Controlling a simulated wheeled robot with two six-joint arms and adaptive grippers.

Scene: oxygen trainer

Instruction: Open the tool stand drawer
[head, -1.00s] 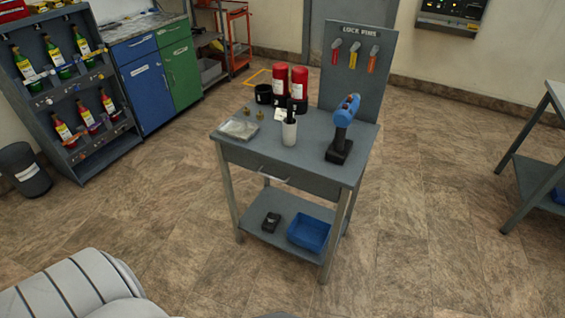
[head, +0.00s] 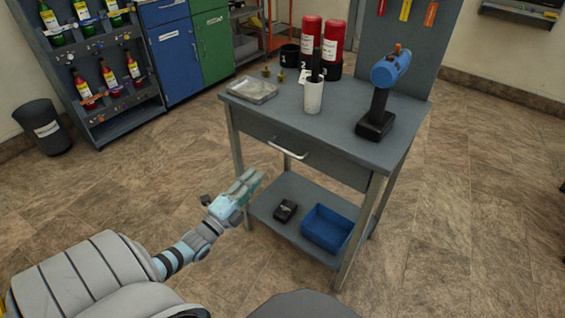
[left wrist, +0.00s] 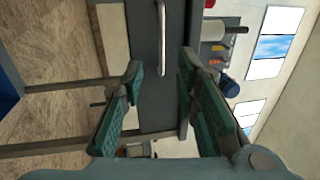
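The grey tool stand (head: 330,130) stands ahead of me. Its drawer (head: 305,155) sits below the top and looks shut. A pale bar handle (head: 288,150) is on the drawer front. My left gripper (head: 252,180) is to the left of and below the handle, apart from it. In the left wrist view the left gripper (left wrist: 160,72) has its two green-lined fingers spread with nothing between them, and the handle (left wrist: 162,38) shows beyond the fingertips. My right gripper is not in view.
A blue cordless drill (head: 385,90), a white cup (head: 313,97), red canisters (head: 331,40) and a clear packet (head: 251,90) are on the stand top. A blue bin (head: 327,229) and small black box (head: 285,210) lie on the lower shelf. The floor in front is clear.

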